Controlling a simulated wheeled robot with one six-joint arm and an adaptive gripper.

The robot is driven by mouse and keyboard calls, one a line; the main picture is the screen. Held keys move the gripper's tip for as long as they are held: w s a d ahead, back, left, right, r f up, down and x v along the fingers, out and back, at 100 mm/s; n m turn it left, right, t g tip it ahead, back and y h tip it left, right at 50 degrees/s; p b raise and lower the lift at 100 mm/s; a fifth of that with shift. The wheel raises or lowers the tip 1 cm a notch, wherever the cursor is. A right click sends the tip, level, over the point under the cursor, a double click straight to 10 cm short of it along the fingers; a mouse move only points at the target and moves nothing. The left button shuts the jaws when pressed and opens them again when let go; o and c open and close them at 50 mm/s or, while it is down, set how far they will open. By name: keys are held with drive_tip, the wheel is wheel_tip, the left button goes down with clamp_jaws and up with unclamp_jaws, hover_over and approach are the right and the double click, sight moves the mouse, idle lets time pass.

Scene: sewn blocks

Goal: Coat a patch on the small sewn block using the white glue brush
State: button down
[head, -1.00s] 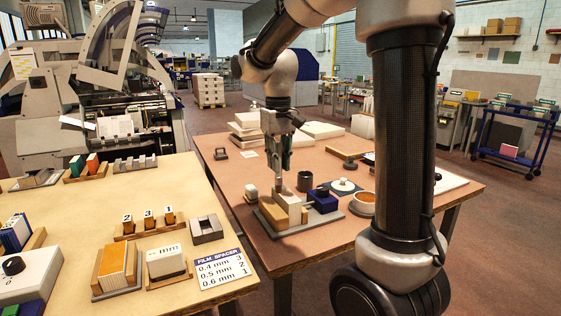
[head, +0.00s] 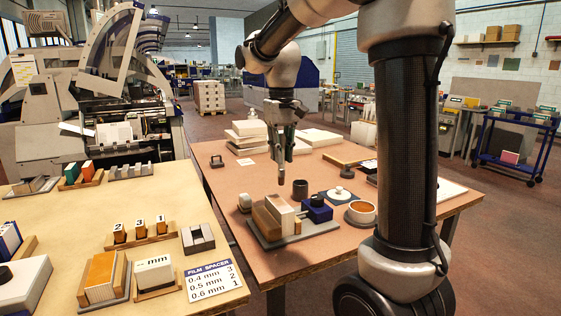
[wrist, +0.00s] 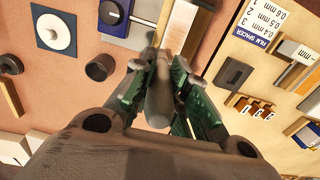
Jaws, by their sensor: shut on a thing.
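My gripper (head: 283,157) is above the right table, pointing down, shut on the glue brush (head: 281,176). The brush hangs upright, its lower end above the small sewn block (head: 281,210) with a visible gap. In the wrist view the brush (wrist: 160,100) is a grey, foreshortened shaft between the green-padded fingers; its bristles cannot be made out. The pale block stands beside a wooden block on a grey base, next to a dark blue clamp (head: 317,209). In the wrist view the sewn block (wrist: 183,22) is partly hidden by the fingers and brush.
A dark cup (head: 300,189) stands behind the clamp. A bowl of orange-brown contents (head: 361,212) and a white knobbed disc (head: 342,192) on a blue mat are to the right. Stacked white blocks (head: 249,135) lie behind. The left table (head: 222,258) holds a film spacer card.

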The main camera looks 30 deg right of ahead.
sight(281, 134)
drive_tip(key=shift+r, duration=2.1)
drive_tip(key=shift+a, duration=0.1)
